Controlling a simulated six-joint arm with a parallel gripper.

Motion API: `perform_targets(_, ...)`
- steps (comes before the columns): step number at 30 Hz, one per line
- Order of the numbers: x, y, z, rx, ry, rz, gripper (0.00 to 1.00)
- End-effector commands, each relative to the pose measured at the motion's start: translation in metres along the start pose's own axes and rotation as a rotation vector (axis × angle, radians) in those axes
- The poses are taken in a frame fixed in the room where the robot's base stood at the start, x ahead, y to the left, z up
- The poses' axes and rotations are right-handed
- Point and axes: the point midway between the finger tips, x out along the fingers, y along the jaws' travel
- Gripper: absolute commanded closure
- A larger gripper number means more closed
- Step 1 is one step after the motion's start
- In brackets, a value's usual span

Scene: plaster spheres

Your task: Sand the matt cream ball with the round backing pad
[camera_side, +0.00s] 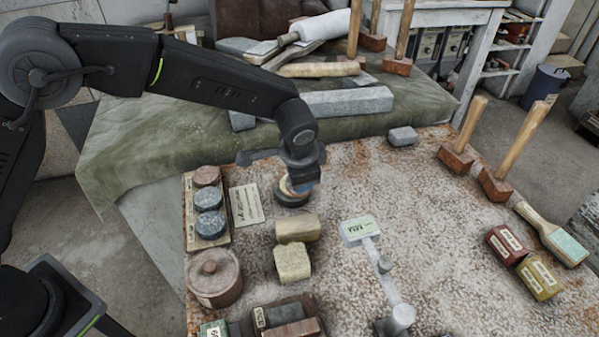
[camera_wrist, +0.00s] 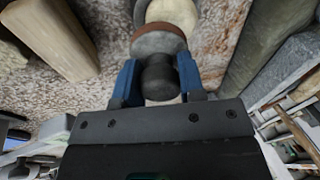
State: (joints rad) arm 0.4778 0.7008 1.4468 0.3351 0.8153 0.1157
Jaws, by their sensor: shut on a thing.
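My gripper (camera_wrist: 159,82) has its blue fingers shut on the dark knob of the round backing pad (camera_wrist: 158,42). The pad's brownish disc faces away from the gripper. The matt cream ball (camera_wrist: 175,12) shows just beyond the disc, partly hidden by it. The pad seems to lie against the ball, but the contact itself is hidden. In the side view my gripper (camera_side: 304,182) is low over the ball (camera_side: 286,187), which rests in a dark ring (camera_side: 292,200). The pad is mostly hidden there.
A tray with several round discs (camera_side: 209,197) and a paper card (camera_side: 246,204) lie left of the ball. Two blocks (camera_side: 297,229) stand in front, with a lidded pot (camera_side: 214,277) to the left. A labelled stand (camera_side: 360,228) is front right.

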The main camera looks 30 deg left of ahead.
Motion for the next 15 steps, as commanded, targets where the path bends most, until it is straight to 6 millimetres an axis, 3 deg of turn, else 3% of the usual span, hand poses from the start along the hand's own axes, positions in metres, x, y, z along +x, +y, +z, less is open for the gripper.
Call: perform_targets(15,-0.002,-0.019,0.010,0.000,0.000,-0.001,0.90)
